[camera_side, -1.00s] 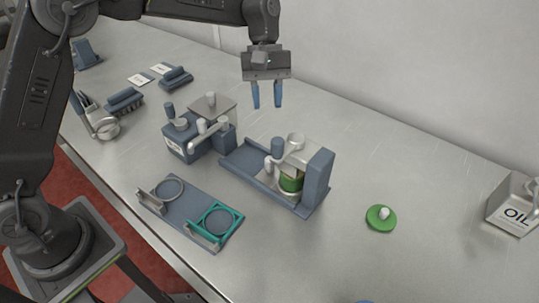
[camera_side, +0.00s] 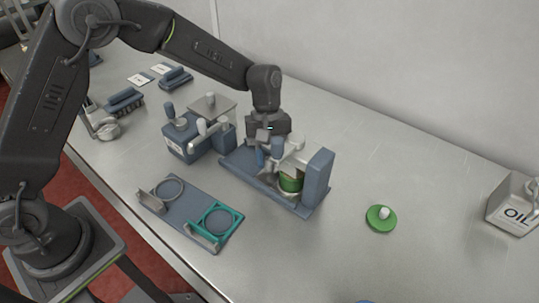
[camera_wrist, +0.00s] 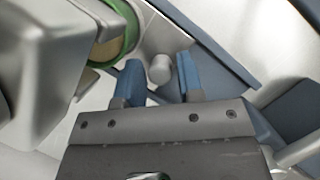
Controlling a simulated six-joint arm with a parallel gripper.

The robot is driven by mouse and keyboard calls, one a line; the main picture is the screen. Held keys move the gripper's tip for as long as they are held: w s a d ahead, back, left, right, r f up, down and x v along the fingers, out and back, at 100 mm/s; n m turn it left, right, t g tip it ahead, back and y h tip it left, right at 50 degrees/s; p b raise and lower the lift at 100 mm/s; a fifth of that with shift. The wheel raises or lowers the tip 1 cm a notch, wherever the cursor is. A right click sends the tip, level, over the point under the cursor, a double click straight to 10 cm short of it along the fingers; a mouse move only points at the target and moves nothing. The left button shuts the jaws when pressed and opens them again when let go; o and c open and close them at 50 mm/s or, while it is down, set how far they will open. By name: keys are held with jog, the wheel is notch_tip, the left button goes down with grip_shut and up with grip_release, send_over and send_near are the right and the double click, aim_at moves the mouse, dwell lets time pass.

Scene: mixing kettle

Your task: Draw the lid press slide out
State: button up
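The lid press (camera_side: 318,180) is a blue-grey base with an upright end block, in the middle of the side view. A silver slide (camera_side: 296,143) sits over a green-banded round part (camera_side: 290,184) beside the block. My gripper (camera_side: 270,158) is down at the slide's left end. In the wrist view its two blue fingers (camera_wrist: 160,80) stand either side of a short grey peg (camera_wrist: 160,69), with a small gap showing on each side. The green band (camera_wrist: 120,38) shows at the upper left there. My fingers hide part of the slide in the side view.
A blue-grey box with a silver lever (camera_side: 190,140) stands close left of the press. A plate with a teal ring frame (camera_side: 222,220) lies in front. A green lid (camera_side: 381,218) and an oil can (camera_side: 513,205) lie to the right, with clear table around them.

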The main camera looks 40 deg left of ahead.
grip_shut()
dwell(0.3)
jog(key=shift+a, duration=1.8)
grip_release()
jog(key=v, duration=1.4)
jog(key=shift+o, duration=0.3)
